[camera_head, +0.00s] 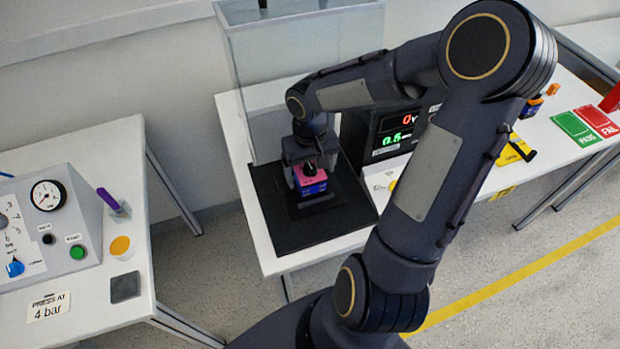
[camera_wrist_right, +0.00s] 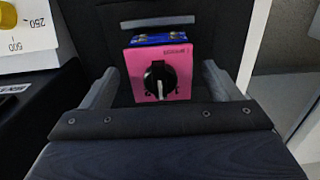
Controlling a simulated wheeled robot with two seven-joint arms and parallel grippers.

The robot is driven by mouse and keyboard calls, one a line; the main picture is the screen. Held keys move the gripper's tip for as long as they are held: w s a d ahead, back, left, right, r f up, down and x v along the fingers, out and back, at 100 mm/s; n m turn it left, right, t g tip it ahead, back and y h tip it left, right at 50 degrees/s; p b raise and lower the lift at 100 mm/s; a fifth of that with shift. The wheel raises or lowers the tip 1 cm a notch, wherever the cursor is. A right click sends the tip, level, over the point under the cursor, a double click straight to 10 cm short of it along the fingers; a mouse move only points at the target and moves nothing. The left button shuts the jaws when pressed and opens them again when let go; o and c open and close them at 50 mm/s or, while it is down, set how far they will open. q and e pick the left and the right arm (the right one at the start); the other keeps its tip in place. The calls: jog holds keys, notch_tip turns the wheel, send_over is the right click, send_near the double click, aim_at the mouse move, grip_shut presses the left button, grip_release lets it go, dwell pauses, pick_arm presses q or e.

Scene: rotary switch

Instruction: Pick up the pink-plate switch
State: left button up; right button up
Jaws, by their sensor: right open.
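The pink-plate switch (camera_head: 311,184) has a pink face, a black rotary knob and a blue body. It sits on a black mat (camera_head: 290,238) on the middle table. The switch also shows in the right wrist view (camera_wrist_right: 161,84), with its knob facing the camera. My right gripper (camera_head: 307,172) is at the switch, reaching from behind it in the head view. In the wrist view its two fingers (camera_wrist_right: 161,88) are apart, one on each side of the switch, with gaps visible. My left gripper is not in view.
A display box (camera_head: 392,128) with red and green digits stands right of the mat. A clear-walled enclosure (camera_head: 238,85) rises behind. Green (camera_head: 576,128) and red (camera_head: 597,121) mats lie farther right. A separate left table holds a gauge panel (camera_head: 45,225).

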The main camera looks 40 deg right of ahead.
jog(key=shift+f, duration=0.45)
jog(key=shift+c, duration=0.2)
jog(key=shift+r, duration=0.1)
jog(key=c, duration=1.2)
jog(key=shift+c, duration=0.2)
